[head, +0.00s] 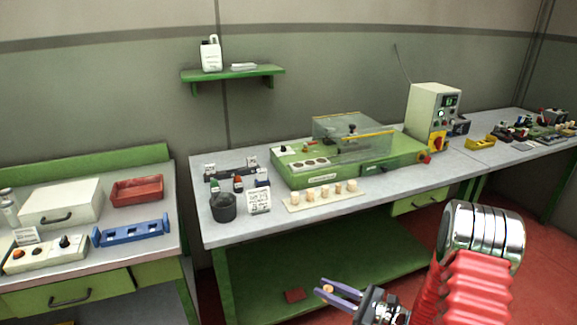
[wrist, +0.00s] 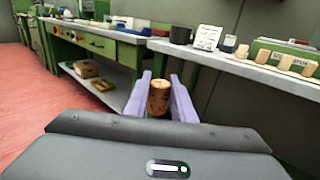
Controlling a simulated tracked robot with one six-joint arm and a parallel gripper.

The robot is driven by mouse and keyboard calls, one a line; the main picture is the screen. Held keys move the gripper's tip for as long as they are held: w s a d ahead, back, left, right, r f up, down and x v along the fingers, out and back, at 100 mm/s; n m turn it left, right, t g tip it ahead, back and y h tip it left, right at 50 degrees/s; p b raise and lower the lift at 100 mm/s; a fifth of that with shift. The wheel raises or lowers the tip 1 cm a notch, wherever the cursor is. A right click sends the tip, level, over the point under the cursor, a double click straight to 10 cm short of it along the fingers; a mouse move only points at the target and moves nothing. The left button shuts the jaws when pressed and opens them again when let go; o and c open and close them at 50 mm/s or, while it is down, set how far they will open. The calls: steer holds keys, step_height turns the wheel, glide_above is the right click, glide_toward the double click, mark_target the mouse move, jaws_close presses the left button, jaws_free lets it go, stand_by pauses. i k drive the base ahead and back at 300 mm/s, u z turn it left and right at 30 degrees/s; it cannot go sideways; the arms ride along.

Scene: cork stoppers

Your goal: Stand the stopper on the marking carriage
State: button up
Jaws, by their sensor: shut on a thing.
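My gripper (head: 338,291) is shut on a cork stopper (wrist: 158,98), which stands about upright between the purple fingers in the wrist view. In the head view the held stopper (head: 327,289) is a small tan spot between the fingertips. The gripper is in the air in front of the middle bench, apart from the machine. The green marking machine (head: 292,170) stands on that bench with a clear guard (head: 340,128) over its middle. I cannot clearly make out the carriage.
A pale strip (head: 299,207) with several stoppers lies along the front of the middle bench (head: 236,236). A dark cup (head: 223,208) and a printed card (head: 259,200) stand left of it. A control box (head: 428,112) stands at the machine's right. A gap separates the left bench.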

mark_target(310, 163)
steer(key=u, duration=0.6)
steer(key=i, duration=0.5)
steer(key=u, duration=0.25)
